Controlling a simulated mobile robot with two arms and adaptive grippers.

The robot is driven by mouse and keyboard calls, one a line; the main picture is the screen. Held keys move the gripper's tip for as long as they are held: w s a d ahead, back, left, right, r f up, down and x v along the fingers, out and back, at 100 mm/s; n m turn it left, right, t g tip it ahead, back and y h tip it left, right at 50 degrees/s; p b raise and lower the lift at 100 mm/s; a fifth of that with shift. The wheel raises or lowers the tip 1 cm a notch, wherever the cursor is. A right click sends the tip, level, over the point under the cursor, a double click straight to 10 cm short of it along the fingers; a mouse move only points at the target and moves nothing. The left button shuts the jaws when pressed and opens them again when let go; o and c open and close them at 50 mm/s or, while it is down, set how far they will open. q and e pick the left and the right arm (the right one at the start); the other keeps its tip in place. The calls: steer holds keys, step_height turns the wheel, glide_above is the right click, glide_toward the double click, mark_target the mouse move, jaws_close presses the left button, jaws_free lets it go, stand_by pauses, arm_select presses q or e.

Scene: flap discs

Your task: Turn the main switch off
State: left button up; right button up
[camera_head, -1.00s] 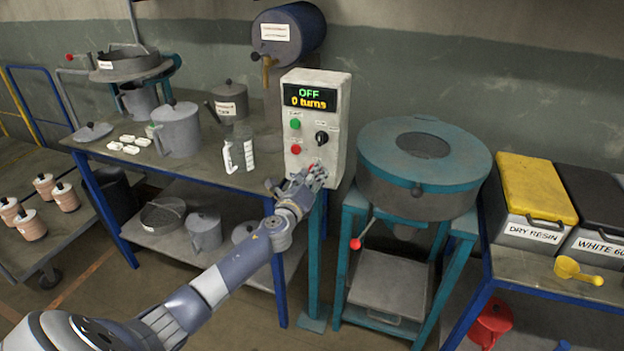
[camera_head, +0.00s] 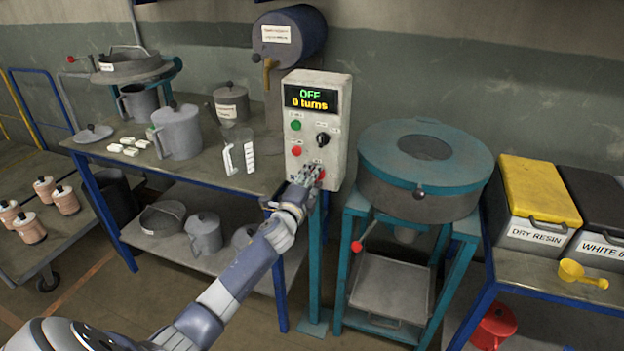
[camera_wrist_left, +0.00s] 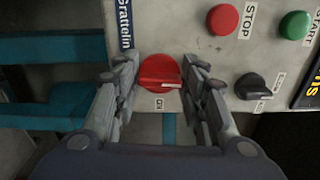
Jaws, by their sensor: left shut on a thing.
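The control box (camera_head: 340,150) stands on a teal post, and its display (camera_head: 311,97) reads OFF and 0 turns. The main switch is a round red knob (camera_wrist_left: 155,70) low on its face, with a white pointer mark; small lettering beside it is too small to read surely. It also shows partly in the head view (camera_head: 321,174), behind my fingers. My left gripper (camera_wrist_left: 162,78) has its two fingers on either side of the red knob and is shut on it. My right gripper is not in view.
Close to the knob are the red STOP button (camera_wrist_left: 222,19), the green START button (camera_wrist_left: 295,25) and a black selector (camera_wrist_left: 250,87). The round sieve machine (camera_head: 425,170) stands right of the box. A table (camera_head: 225,178) with jugs and containers is left.

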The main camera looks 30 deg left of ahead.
arm_select(q)
steer(key=shift+n, duration=0.5)
steer(key=o, duration=1)
steer(key=shift+o, duration=0.2)
steer(key=v, duration=1.2)
